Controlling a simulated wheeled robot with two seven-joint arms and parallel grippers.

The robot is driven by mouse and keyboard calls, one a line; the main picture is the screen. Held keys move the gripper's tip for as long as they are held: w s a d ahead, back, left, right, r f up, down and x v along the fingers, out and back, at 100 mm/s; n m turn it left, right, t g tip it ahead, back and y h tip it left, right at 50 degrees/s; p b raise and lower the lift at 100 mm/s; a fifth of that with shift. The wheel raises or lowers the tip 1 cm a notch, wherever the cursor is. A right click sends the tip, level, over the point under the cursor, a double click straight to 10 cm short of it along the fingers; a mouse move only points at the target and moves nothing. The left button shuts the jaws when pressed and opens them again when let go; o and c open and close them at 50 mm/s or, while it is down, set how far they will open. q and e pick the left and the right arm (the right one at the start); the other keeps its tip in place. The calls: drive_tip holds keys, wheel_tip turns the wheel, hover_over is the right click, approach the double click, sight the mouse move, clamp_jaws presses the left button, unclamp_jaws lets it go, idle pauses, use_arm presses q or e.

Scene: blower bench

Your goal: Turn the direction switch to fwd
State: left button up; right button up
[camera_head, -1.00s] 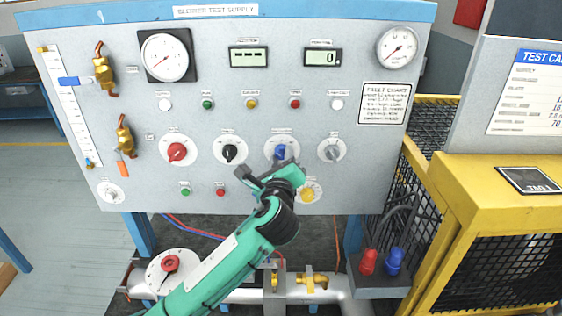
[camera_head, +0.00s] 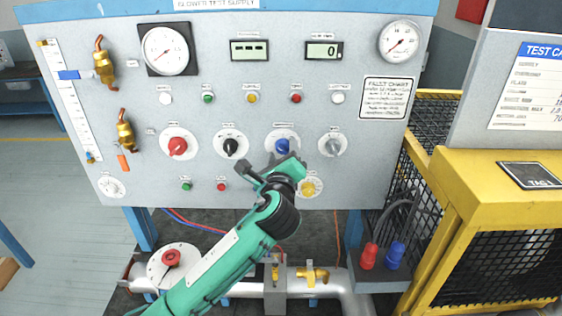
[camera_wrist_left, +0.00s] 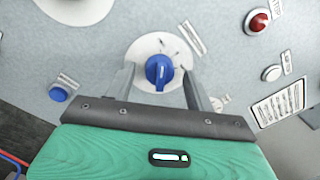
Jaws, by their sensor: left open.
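A blue knob (camera_head: 282,146) on a round white dial sits in the knob row of the grey panel (camera_head: 225,55). Its label is too small to read, so I cannot tell whether it is the direction switch. My left gripper (camera_head: 270,165) is in front of the panel, just below this knob. In the left wrist view the blue knob (camera_wrist_left: 159,71) stands upright between the two open fingers (camera_wrist_left: 160,88), with a gap on each side. I cannot tell whether any finger touches the panel. My right gripper is not in view.
A red knob (camera_head: 178,146), a black knob (camera_head: 230,146) and a grey knob (camera_head: 333,145) share the row. A yellow knob (camera_head: 309,187) is close below right of my gripper. Pipes with brass valves (camera_head: 313,274) run below; a yellow guard frame (camera_head: 490,195) stands right.

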use_arm(q)
drive_tip(key=s+b, duration=0.4)
drive_tip(key=s, duration=0.9)
drive_tip(key=shift+s+a+f, duration=0.3)
drive_tip(key=shift+a+f, duration=0.05)
